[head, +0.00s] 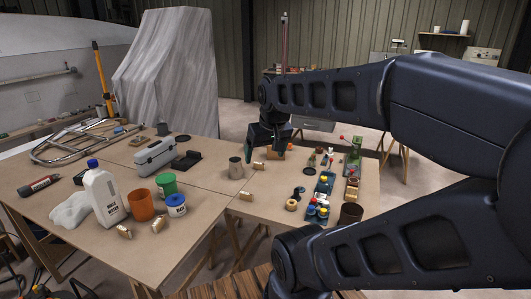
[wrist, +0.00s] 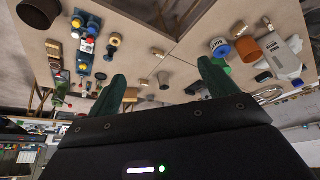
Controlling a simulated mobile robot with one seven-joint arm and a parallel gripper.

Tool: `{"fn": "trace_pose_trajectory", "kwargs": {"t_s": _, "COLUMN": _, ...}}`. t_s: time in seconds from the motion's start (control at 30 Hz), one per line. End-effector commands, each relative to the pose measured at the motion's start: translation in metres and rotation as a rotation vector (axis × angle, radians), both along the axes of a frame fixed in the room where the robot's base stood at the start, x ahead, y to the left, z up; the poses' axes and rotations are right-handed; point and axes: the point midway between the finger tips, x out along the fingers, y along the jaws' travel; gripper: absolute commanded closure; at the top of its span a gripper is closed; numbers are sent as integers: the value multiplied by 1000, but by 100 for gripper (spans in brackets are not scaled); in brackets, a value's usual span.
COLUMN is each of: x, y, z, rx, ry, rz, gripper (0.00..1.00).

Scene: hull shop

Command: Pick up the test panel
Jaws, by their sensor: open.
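My gripper (head: 268,143) is above the far part of the right-hand table, with its jaws apart. In the wrist view, its two green fingers (wrist: 163,84) are spread with nothing between them. I cannot tell for sure which thing is the test panel. A dark blue panel-like piece (head: 325,184) with coloured parts on it lies on the right-hand table, to the right of my gripper and nearer the camera. An orange-brown piece (head: 275,154) shows just below my gripper, partly hidden by it. My arm covers part of the table's right side.
Bare board (head: 205,207) lies between.

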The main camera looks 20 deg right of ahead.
Motion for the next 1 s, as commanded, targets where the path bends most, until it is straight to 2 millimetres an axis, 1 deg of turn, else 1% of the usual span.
{"fn": "trace_pose_trajectory", "kwargs": {"t_s": 0.17, "x": 0, "y": 0, "z": 0, "rx": 0, "ry": 0, "rz": -1, "gripper": 15}}
{"fn": "trace_pose_trajectory", "kwargs": {"t_s": 0.2, "x": 0, "y": 0, "z": 0, "rx": 0, "ry": 0, "rz": -1, "gripper": 19}}
{"fn": "trace_pose_trajectory", "kwargs": {"t_s": 0.37, "x": 0, "y": 0, "z": 0, "rx": 0, "ry": 0, "rz": -1, "gripper": 51}}
{"fn": "trace_pose_trajectory", "kwargs": {"t_s": 0.4, "x": 0, "y": 0, "z": 0, "rx": 0, "ry": 0, "rz": -1, "gripper": 54}}
{"fn": "trace_pose_trajectory", "kwargs": {"t_s": 0.67, "x": 1, "y": 0, "z": 0, "rx": 2, "ry": 0, "rz": -1, "gripper": 54}}
{"fn": "trace_pose_trajectory", "kwargs": {"t_s": 0.77, "x": 7, "y": 2, "z": 1, "rx": 8, "ry": 6, "rz": -6, "gripper": 54}}
{"fn": "trace_pose_trajectory", "kwargs": {"t_s": 0.87, "x": 22, "y": 7, "z": 2, "rx": 23, "ry": 19, "rz": -19, "gripper": 54}}
{"fn": "trace_pose_trajectory", "kwargs": {"t_s": 1.0, "x": 52, "y": 19, "z": 0, "rx": 53, "ry": 47, "rz": -51, "gripper": 54}}
